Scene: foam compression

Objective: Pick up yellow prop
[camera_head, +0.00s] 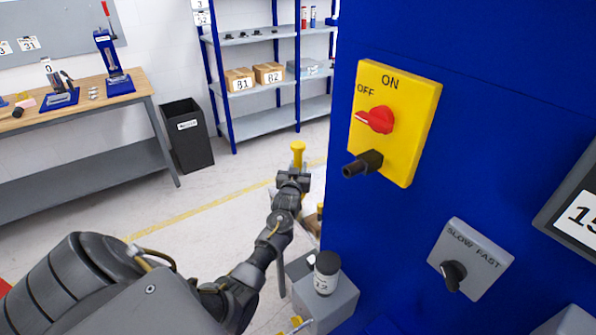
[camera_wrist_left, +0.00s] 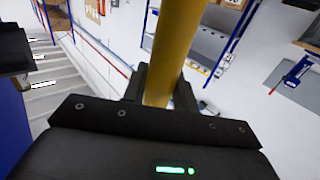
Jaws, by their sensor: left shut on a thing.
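The yellow prop (camera_head: 298,150) stands up out of my left gripper (camera_head: 293,179) in the head view, with a wider yellow top. In the left wrist view the prop (camera_wrist_left: 175,50) is a yellow rod between the two dark fingers of my left gripper (camera_wrist_left: 160,88). The gripper is shut on it. The prop's lower end is hidden by the gripper. My right gripper is not in view.
A blue machine with a yellow ON/OFF switch panel (camera_head: 396,122) and a grey SLOW/FAST panel (camera_head: 470,256) fills the right side. A grey box (camera_head: 335,298) bears a jar (camera_head: 326,272). A workbench (camera_head: 75,98), bin (camera_head: 187,135) and shelves (camera_head: 262,88) stand behind, with open floor between.

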